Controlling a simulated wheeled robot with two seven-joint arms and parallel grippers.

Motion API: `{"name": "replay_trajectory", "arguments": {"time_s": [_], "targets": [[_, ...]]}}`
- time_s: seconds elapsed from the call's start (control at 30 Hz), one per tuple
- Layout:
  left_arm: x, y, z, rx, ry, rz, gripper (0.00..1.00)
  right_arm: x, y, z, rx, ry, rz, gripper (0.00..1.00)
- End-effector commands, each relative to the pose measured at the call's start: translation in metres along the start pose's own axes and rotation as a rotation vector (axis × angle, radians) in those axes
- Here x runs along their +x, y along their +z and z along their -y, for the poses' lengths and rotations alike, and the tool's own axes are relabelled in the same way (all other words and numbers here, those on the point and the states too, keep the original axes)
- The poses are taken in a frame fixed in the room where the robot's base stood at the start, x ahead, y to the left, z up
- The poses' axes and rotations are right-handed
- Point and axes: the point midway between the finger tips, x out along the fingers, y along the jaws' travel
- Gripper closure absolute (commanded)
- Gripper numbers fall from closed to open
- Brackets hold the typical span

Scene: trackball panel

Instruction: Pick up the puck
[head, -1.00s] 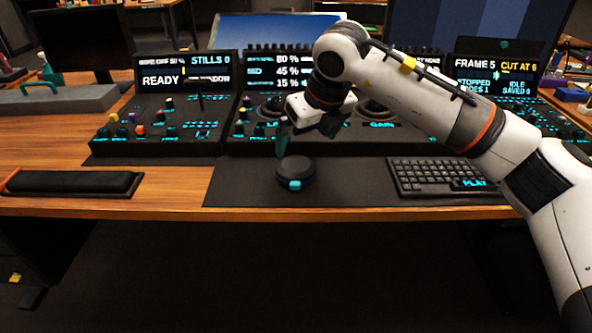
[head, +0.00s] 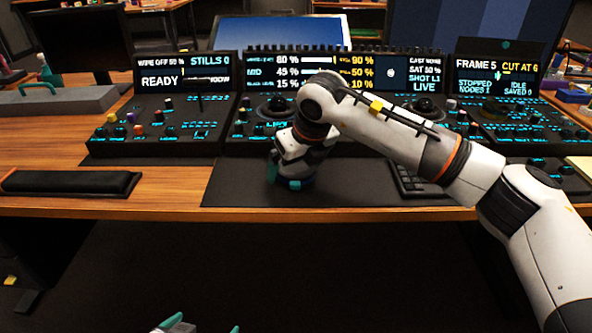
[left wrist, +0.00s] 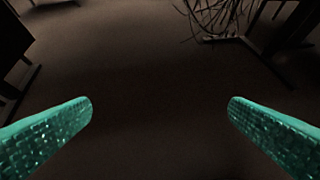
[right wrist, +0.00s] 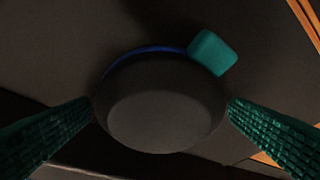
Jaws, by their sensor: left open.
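The puck is a dark round disc with a teal tab, on the dark mat (head: 240,185) at the front of the desk. In the head view my right gripper (head: 290,174) is down over it and hides most of it; the puck's tab (head: 294,184) shows at the front. In the right wrist view the puck (right wrist: 160,115) fills the middle between the two open fingers, one on each side; whether they touch it I cannot tell. My left gripper (head: 207,325) is open and empty, low in front of the desk; the left wrist view shows only floor between its fingers.
A control panel (head: 170,130) with knobs and trackballs stands behind the mat. A keyboard (head: 408,180) lies to the right, partly behind my right arm. A black wrist rest (head: 70,183) lies at the left. The mat left of the puck is clear.

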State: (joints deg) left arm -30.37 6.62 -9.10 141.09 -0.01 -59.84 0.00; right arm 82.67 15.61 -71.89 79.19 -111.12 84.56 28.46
Motion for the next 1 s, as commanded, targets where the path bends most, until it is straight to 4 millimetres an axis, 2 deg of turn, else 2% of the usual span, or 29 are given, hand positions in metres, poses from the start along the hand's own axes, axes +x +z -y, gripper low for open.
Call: {"name": "replay_trajectory", "arguments": {"time_s": [0.03,0.27,0.57,0.67,1.0], "targets": [[0.0,0.0,0.0,0.0,0.0,0.0,0.0,0.0,0.0,0.0,0.0,0.0,0.0,0.07],[0.0,0.0,0.0,0.0,0.0,-0.001,0.0,0.0,0.0,0.0,0.0,0.0,0.0,0.44],[-0.001,0.0,0.0,0.0,0.001,-0.006,0.0,-0.005,-0.002,0.0,0.0,0.0,-0.002,0.44],[-0.005,-0.012,-0.001,-0.001,0.003,-0.073,0.0,-0.017,-0.007,0.0,0.0,0.001,-0.003,0.44],[-0.031,-0.063,-0.009,-0.009,0.021,-0.381,0.0,-0.078,-0.032,0.0,0.001,0.001,-0.003,0.44]]}}
